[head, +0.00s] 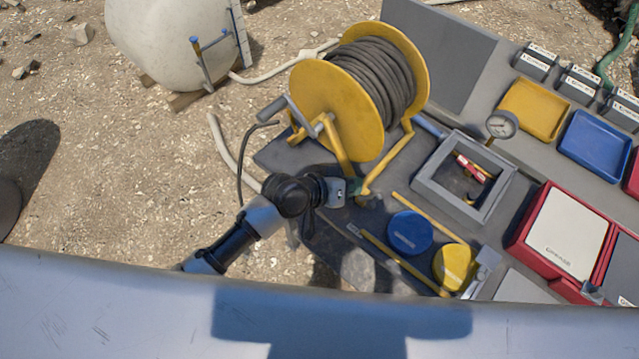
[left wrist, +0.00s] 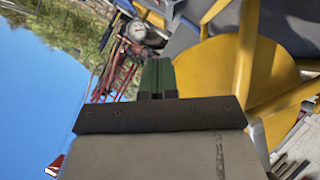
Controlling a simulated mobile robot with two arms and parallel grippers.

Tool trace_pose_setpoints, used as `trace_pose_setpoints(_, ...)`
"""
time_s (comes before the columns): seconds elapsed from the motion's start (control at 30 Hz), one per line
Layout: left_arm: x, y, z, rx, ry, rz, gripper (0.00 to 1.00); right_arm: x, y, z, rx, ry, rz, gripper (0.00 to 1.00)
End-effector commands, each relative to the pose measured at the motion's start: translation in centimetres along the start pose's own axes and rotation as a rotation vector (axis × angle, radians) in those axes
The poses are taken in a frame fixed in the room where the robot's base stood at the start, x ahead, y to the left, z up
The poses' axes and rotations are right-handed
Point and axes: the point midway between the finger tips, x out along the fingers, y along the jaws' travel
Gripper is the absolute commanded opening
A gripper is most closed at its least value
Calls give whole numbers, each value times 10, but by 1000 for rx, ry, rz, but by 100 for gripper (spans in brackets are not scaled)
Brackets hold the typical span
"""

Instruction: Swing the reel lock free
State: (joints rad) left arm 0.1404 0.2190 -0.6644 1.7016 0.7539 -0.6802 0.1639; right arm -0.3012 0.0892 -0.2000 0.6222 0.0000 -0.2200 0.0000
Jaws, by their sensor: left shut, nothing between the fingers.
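The yellow reel (head: 335,103) stands on the grey deck, wound with dark hose (head: 372,80). A crank handle (head: 287,122) sticks out on its left face. Yellow frame bars run down from the reel; one bent bar (head: 387,160) comes down beside my left gripper (head: 358,189). I cannot tell for sure which part is the reel lock. My left gripper is shut and empty, low in front of the reel. In the left wrist view, its green fingertips (left wrist: 157,76) are together beside the yellow reel face (left wrist: 212,68) and a yellow frame bar (left wrist: 246,50). Contact cannot be told.
A grey open-topped box (head: 431,183) and a gauge (head: 502,124) stand right of the reel. Blue (head: 409,233) and yellow (head: 454,266) round lids and yellow rods lie in front. A red case (head: 521,229) is further right. Gravel on the left is mostly free.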

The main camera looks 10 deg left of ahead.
Motion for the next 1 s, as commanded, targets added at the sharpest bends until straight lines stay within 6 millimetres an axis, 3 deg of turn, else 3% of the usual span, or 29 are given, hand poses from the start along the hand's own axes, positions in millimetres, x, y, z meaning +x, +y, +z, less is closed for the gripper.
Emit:
trace_pose_setpoints(0.03, -10, -5, 8, 2, -5, -4, 0, 8, -1, 2, 0, -2, -1, 0)
trace_pose_setpoints(0.2, -47, -2, 8, 2, -5, -5, 0, 16, -10, 1, 4, 0, -11, 0)
trace_pose_setpoints(0.4, -76, 2, 7, 0, -4, -4, 0, 22, -11, 1, 5, 0, -13, 0)
trace_pose_setpoints(0.6, -87, 5, 6, 0, -6, -4, 0, 23, -8, 1, 4, 0, -10, 0)
trace_pose_setpoints(1.0, -87, 5, 6, -1, -5, -3, 0, 23, -7, 1, 4, 0, -8, 0)
